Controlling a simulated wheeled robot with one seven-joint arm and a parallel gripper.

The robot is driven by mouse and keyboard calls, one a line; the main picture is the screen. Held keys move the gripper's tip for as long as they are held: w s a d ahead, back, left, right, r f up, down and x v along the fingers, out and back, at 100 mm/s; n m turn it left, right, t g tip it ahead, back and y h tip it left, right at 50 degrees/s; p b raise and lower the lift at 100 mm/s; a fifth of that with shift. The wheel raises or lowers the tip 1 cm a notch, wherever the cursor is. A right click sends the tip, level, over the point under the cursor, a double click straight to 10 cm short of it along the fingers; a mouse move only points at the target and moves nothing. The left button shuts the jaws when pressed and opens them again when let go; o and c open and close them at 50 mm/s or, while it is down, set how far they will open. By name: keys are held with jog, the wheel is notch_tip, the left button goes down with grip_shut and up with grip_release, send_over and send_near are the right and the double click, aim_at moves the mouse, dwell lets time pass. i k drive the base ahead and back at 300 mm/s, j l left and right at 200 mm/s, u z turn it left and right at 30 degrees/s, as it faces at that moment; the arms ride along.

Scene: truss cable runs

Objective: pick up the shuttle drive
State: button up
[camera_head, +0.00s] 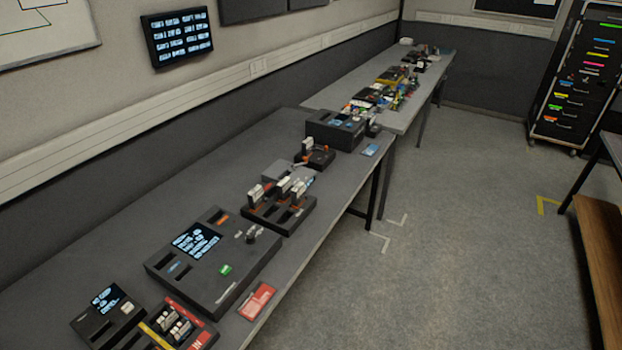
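Several small drive-like pieces stand on the near bench, and I cannot tell by label which one is the shuttle drive. White-topped pieces (180,330) sit in a black tray with yellow and red strips (203,341) at the bottom left. More white and grey upright pieces (284,187) stand in a black slotted rack (289,217) mid-bench. One white-topped piece (308,145) stands in a small black dock (325,159) farther back. A large black console (215,296) with a lit screen and slots lies between the tray and the rack. My gripper is not in view.
A small device with a screen (105,301), a red card (257,301), a black box (336,123) and a blue card (370,150) also lie on the near bench (120,240). A second, cluttered bench (345,83) stands beyond. The floor (450,250) to the right is clear.

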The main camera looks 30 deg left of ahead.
aim_at(298, 193)
jog(key=i+j+u, duration=0.15)
jog(key=i+u, duration=0.15)
jog(key=i, duration=0.3)
jog(key=i+u, duration=0.25)
jog(key=i, duration=0.35)
jog(key=i+u, duration=0.3)
jog(key=i, duration=0.3)
jog(key=i+l+u, duration=0.25)
jog(key=i, duration=0.3)
jog(key=i+u, duration=0.15)
jog(key=u, duration=0.35)
jog(key=i+l+u, duration=0.1)
jog(key=u, duration=0.4)
jog(key=i+l+u, duration=0.1)
jog(key=u, duration=0.4)
jog(key=i+l+u, duration=0.15)
jog(key=u, duration=0.35)
jog(key=l+u, duration=0.25)
jog(key=u, duration=1.85)
